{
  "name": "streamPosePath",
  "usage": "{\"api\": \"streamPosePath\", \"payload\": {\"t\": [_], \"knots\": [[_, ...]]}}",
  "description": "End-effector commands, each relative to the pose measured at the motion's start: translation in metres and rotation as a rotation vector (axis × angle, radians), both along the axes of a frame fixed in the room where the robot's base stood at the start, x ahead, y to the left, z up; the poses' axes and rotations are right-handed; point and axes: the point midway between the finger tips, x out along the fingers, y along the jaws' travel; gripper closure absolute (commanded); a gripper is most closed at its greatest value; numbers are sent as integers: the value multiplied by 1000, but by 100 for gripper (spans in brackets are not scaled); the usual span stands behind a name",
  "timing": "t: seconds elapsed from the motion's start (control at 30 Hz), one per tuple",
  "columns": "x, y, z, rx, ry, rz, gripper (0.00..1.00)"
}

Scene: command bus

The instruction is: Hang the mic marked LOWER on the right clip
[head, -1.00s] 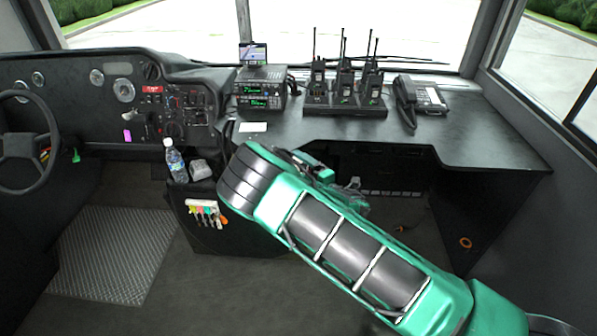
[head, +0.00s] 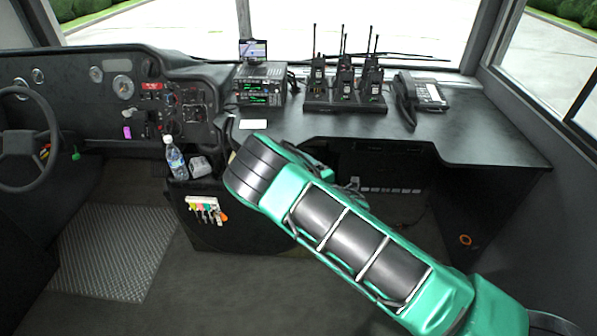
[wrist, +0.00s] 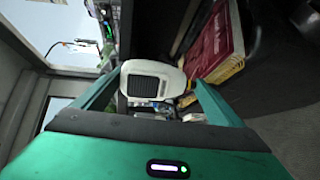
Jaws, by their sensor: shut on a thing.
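In the wrist view my gripper (wrist: 156,88) has its two green fingers on either side of a pale hand mic (wrist: 141,70) with a dark slotted grille. The gripper is shut on this mic. No LOWER marking can be read on it from here. In the head view my green arm reaches toward the desk front, and its bulk hides the gripper and the mic. The right clip cannot be made out in either view. Two stacked radio units (head: 260,92) with green displays stand on the desk.
A charger rack (head: 345,107) with several handheld radios and a desk phone (head: 430,95) stand on the desk (head: 480,140). A water bottle (head: 176,160) stands left of my arm. A red box (wrist: 212,40) shows in the wrist view. The floor at left is clear.

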Motion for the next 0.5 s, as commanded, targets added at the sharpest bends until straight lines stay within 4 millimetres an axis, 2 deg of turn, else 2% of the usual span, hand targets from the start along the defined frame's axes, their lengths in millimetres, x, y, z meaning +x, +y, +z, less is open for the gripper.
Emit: {"api": "streamPosePath", "payload": {"t": [0.5], "knots": [[0, 0, -7, -1, -1, -1, 31]]}}
